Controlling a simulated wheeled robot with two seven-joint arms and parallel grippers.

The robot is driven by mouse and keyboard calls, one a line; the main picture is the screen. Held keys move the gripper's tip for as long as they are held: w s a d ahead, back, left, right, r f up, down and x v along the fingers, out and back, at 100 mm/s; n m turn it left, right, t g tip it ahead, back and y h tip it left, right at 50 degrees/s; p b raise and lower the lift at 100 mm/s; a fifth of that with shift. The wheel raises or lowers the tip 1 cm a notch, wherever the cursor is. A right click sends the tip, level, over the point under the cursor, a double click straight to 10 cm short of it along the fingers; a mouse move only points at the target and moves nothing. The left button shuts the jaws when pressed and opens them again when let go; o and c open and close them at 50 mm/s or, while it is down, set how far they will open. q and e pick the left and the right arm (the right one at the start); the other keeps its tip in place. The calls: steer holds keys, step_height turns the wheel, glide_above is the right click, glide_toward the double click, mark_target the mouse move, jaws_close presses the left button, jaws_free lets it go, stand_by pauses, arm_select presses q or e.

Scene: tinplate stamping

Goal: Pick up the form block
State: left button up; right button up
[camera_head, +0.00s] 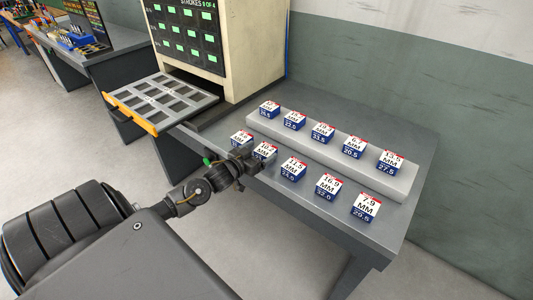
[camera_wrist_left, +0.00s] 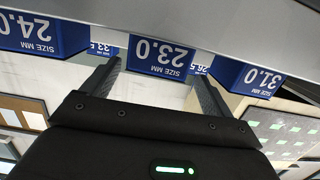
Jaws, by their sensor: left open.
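Several form blocks with blue sides, white tops and red edges stand in two rows on the grey bench; the task does not single one out. My left gripper (camera_head: 252,162) is open at the near edge of the front row, by the second block from the left (camera_head: 264,151), partly covering it. In the left wrist view, upside down, a blue block marked 23.0 (camera_wrist_left: 162,57) sits beyond and between the open fingers (camera_wrist_left: 158,72). Blocks marked 24.0 (camera_wrist_left: 40,35) and 31.0 (camera_wrist_left: 247,77) flank it. Nothing is held. My right gripper is not in view.
The back row stands on a raised grey step (camera_head: 402,186). A cabinet (camera_head: 245,50) with green-lit labels stands at the back left. An open drawer tray (camera_head: 160,100) with an orange front juts out left of the blocks. Neighbouring blocks leave narrow gaps.

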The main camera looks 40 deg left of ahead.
mark_target(269, 146)
arm_select(q)
steer(key=shift+w, duration=0.25)
steer(key=w, duration=0.2)
steer(key=w+f+p, duration=0.1)
steer(key=w, duration=0.1)
steer(key=shift+w+d+f, duration=0.15)
steer(key=shift+w, duration=0.15)
steer(key=c, duration=1.3)
steer(key=shift+o, duration=0.2)
steer(key=shift+r, duration=0.7)
steer(key=s+a+r+b, duration=0.2)
steer(key=s+a+r, duration=0.7)
steer(key=s+r, duration=0.1)
steer(key=shift+s+a+r, duration=0.2)
steer(key=shift+s+r, duration=0.05)
steer(key=shift+r, duration=0.65)
